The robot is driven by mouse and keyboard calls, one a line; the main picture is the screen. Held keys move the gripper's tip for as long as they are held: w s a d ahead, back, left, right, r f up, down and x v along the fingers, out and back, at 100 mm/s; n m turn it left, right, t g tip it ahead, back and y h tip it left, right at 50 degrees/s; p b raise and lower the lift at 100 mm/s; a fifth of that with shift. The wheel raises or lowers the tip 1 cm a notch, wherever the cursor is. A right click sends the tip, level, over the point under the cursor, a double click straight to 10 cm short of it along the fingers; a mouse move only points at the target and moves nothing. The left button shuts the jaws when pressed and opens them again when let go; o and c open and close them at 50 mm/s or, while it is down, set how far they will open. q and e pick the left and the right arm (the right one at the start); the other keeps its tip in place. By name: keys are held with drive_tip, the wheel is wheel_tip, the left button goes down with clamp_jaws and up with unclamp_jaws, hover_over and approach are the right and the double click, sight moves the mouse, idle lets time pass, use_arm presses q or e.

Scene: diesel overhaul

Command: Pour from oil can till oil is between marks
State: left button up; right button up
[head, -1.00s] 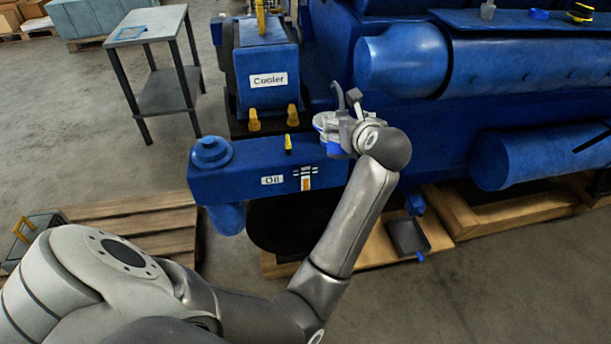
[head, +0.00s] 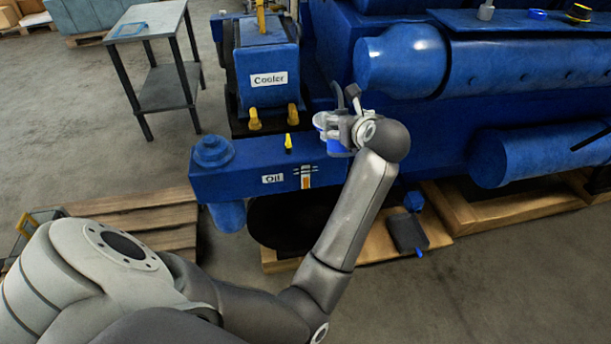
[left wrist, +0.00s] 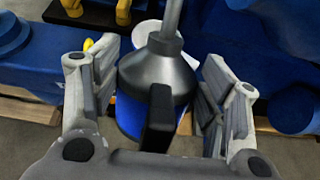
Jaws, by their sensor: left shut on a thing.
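My left gripper (head: 334,128) is shut on the oil can (head: 337,149), above the right end of the blue oil tank (head: 235,172). In the left wrist view the oil can (left wrist: 164,72) has a grey cone top, a blue body, a black handle and a spout leading out of the top of the picture. The fingers of my left gripper (left wrist: 158,62) are on either side of it. The spout tip and any oil stream cannot be made out. The sight gauge (head: 306,178) beside the "Oil" label shows an orange column below dark marks. My right gripper is out of view.
A blue cooler (head: 268,75) stands behind the tank, with a yellow-handled piece (head: 289,142) on the tank top. The large blue engine (head: 480,70) fills the right. A small dark tray (head: 408,233) lies on the wooden pallet. A grey table (head: 150,25) stands back left.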

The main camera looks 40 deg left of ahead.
use_arm(q)
drive_tip(key=shift+d+r+g+h+p, duration=0.1)
drive_tip(key=shift+r+g+h+p, duration=0.2)
drive_tip(key=shift+r+p, duration=0.6)
drive_tip(key=shift+f, duration=0.3)
